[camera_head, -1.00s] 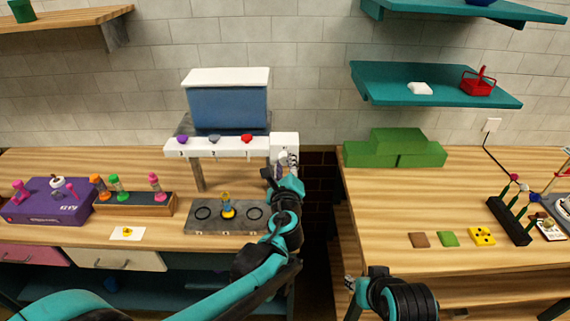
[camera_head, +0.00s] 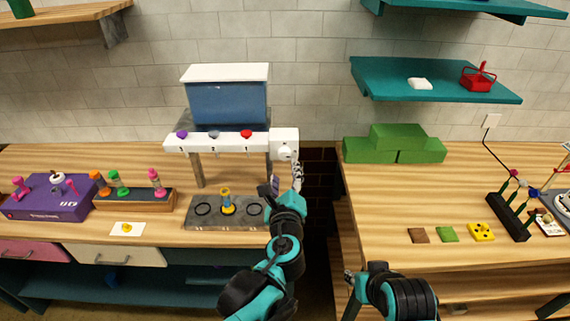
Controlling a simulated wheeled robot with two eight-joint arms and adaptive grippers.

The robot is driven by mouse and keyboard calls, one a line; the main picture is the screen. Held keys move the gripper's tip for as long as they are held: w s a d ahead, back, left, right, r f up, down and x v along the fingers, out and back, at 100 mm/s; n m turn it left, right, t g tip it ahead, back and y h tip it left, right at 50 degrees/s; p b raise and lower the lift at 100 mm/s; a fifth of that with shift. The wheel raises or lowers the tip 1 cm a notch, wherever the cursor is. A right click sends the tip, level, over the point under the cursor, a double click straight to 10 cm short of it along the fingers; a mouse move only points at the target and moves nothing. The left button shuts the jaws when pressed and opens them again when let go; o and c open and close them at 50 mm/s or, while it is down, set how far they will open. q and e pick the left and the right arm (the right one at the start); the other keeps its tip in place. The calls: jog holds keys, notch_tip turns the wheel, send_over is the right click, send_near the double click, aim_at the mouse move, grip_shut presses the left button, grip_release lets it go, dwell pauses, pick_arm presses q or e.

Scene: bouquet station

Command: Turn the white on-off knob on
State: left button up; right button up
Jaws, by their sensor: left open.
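The white on-off knob (camera_head: 284,152) is on the front of the white box at the right end of the dispenser (camera_head: 228,105). Its face shows above my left gripper, and its exact setting is too small to read. My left gripper (camera_head: 286,180) is open just below the knob, fingers pointing up, with nothing seen between them. Whether a fingertip touches the box is unclear. My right gripper (camera_head: 352,281) is low in the picture, by the right table's front edge, and too small to judge.
Purple, grey and red knobs line the dispenser's white bar (camera_head: 215,145). A grey tray (camera_head: 255,218) with a yellow-and-blue item stands below. A dark gap separates the left table (camera_head: 60,165) from the right table (camera_head: 380,200). Green blocks (camera_head: 395,147) stand on the right table.

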pick_arm(q)
jog(key=s, duration=0.4)
jog(key=shift+s+r, duration=0.2)
